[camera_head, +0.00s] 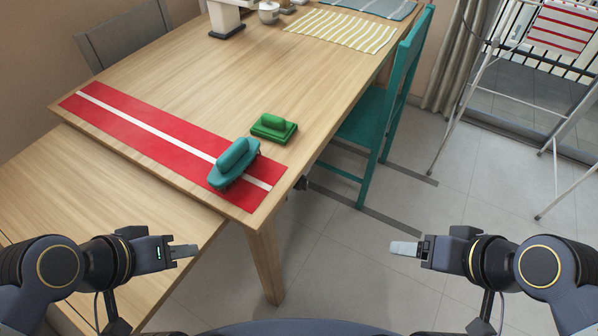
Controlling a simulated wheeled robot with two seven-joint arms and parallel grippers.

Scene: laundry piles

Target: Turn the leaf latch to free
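A small dark fitting (301,184) shows under the right edge of the wooden table (190,85), near its front corner. It may be the leaf latch, but it is too small for me to tell which way it is turned. My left gripper (186,251) is in front of the table, over the lower wooden surface (90,195), and touches nothing. My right gripper (404,248) is over the tiled floor, right of the table leg and apart from the fitting. Both show edge-on, so the gap between their fingers is hidden.
A red runner (150,133) with a white stripe lies along the table. A teal handled object (234,163) rests on it, with a green one (273,127) beside it. A teal chair (373,115) stands at the right side.

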